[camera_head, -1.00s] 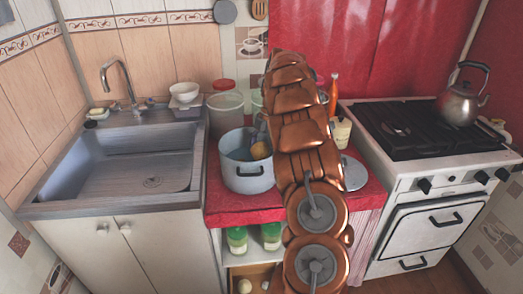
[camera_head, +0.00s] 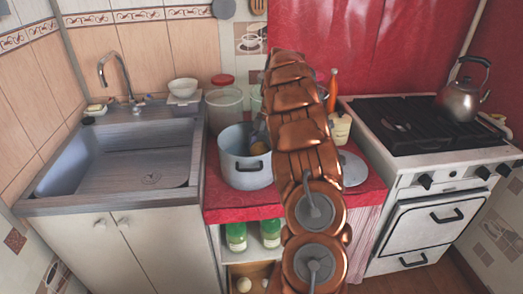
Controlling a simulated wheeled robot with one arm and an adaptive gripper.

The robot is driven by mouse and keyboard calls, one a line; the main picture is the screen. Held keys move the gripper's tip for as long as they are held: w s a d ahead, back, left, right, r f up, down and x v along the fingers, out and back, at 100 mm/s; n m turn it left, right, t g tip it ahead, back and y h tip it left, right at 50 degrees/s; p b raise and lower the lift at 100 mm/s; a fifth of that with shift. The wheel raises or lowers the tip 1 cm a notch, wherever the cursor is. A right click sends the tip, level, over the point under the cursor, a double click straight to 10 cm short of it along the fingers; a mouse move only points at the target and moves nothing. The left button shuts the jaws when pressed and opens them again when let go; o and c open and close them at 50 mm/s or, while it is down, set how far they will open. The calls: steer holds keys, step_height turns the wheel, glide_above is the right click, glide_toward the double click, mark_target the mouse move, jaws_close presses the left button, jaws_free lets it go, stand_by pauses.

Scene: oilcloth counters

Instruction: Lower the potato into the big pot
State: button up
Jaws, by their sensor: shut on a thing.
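The big pot (camera_head: 245,172) is a pale enamel pot with a dark handle, standing on the red oilcloth counter left of my copper arm. The potato (camera_head: 256,146) is a small brown-yellow shape at the pot's mouth, near the right side of the rim. My gripper (camera_head: 257,136) is a dark shape just above the potato, mostly hidden behind my arm, and is shut on it. I cannot tell whether the potato touches the pot's inside.
A grey lid (camera_head: 352,168) and a cream bottle (camera_head: 340,128) are right of my arm. The sink (camera_head: 130,160) is left, the stove (camera_head: 430,140) with a kettle (camera_head: 462,98) right.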

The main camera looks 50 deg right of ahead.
mark_target(262, 145)
steer(key=o, duration=1)
steer(key=shift+r, duration=0.1)
steer(key=shift+v, duration=3.65)
steer(key=shift+w, duration=0.1)
